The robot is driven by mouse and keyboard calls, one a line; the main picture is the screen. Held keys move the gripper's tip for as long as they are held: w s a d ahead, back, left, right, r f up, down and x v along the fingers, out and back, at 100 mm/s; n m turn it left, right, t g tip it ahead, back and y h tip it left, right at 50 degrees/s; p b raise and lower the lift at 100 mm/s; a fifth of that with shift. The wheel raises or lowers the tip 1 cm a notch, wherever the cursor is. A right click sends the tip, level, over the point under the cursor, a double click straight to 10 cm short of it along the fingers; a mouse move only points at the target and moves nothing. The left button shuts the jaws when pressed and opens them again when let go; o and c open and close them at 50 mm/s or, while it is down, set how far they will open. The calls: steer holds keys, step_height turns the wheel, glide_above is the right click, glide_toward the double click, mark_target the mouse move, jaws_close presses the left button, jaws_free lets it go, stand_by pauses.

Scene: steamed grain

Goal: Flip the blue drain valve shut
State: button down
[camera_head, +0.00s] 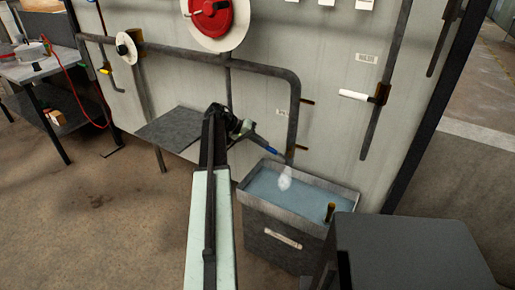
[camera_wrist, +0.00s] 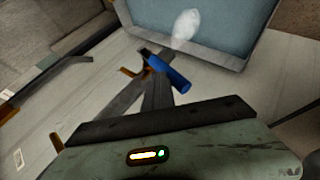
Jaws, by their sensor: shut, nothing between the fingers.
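The blue drain valve handle (camera_head: 269,151) is at the low end of the dark pipe, just above the back-left edge of the water tank (camera_head: 249,194). In the wrist view the blue handle (camera_wrist: 173,76) lies slanted, its dark stem at the upper left. A whitish plume (camera_head: 285,180) hangs between the valve and the water; it also shows in the wrist view (camera_wrist: 186,26). My gripper (camera_head: 245,128) is shut and empty, up and left of the handle in the head view. I cannot tell whether it touches the handle. Its fingertips are not clear in the wrist view.
Brass-coloured levers (camera_head: 301,148) stick out near the pipe. A white-handled lever (camera_head: 354,95) and a red wheel (camera_head: 210,15) are on the wall panel. A grey shelf (camera_head: 172,126) is left of my arm, and a dark box (camera_head: 412,250) stands front right.

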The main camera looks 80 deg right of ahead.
steer(key=f, duration=0.1)
steer(key=f+b, duration=0.1)
steer(key=b, duration=0.1)
steer(key=shift+w+d+f, duration=0.25)
steer(key=shift+w+f, duration=0.15)
steer(key=shift+f+b, duration=0.1)
steer(key=shift+b, duration=0.25)
steer(key=p+v, duration=0.8)
steer(key=v, duration=0.4)
steer(key=shift+w+d+r, duration=0.2)
steer(key=shift+w+d, duration=0.05)
steer(key=shift+w, duration=0.05)
